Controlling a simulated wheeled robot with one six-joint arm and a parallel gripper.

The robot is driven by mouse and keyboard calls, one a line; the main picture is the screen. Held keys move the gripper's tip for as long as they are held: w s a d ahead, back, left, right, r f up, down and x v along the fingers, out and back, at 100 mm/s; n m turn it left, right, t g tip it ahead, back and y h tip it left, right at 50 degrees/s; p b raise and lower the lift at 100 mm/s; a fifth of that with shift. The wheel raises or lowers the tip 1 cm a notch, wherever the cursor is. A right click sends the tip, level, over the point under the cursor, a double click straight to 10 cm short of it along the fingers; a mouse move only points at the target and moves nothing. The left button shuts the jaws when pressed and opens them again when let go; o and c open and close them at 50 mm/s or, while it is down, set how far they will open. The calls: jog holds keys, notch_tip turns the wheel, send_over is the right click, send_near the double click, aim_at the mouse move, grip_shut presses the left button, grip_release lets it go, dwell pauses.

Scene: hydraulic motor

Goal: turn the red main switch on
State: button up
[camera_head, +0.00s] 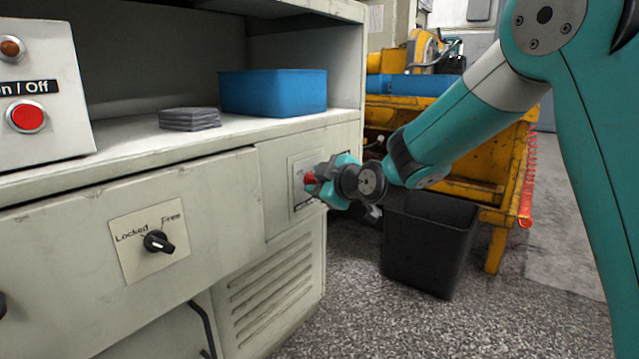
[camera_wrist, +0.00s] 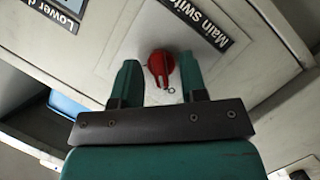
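The red main switch (camera_wrist: 161,66) is a round red knob on a light plate, beside a black label reading "Main swit..." in the wrist view. In the head view the red switch (camera_head: 309,178) shows only partly, at the cabinet's right front panel, with my gripper in front of it. My gripper (camera_wrist: 158,78) has its two teal fingers apart, one on each side of the knob. A gap shows between each finger and the knob, so it is not clamped. In the head view my gripper (camera_head: 318,180) is close to the panel. Whether the fingertips touch the plate cannot be told.
The cabinet shelf holds a blue bin (camera_head: 272,93) and a dark stack (camera_head: 189,118). A Locked/Free knob (camera_head: 158,242) and a red On/Off button (camera_head: 26,116) are to the left. A black bin (camera_head: 428,243) stands on the floor below my arm, near a yellow workbench (camera_head: 478,188).

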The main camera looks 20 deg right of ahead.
grip_shut()
jog(key=shift+r, duration=0.15)
jog(key=shift+w+d+m+g+y+p, duration=0.1)
jog(key=shift+m+g+y+p, duration=0.85)
jog(key=shift+m+p, duration=1.2)
jog(key=shift+w+d+m+g+y+p, duration=0.1)
jog(key=shift+m+g+y+p, duration=0.55)
jog(key=shift+m+y+p, duration=1.05)
jog(key=shift+w+d+m+g+y+p, duration=0.1)
jog(key=shift+m+g+y+p, duration=0.65)
jog(key=shift+m+p, duration=1.85)
jog(key=shift+a+n, duration=0.1)
jog(key=shift+n, duration=0.15)
grip_release()
jog(key=shift+a, duration=0.15)
jog(key=shift+d, duration=0.2)
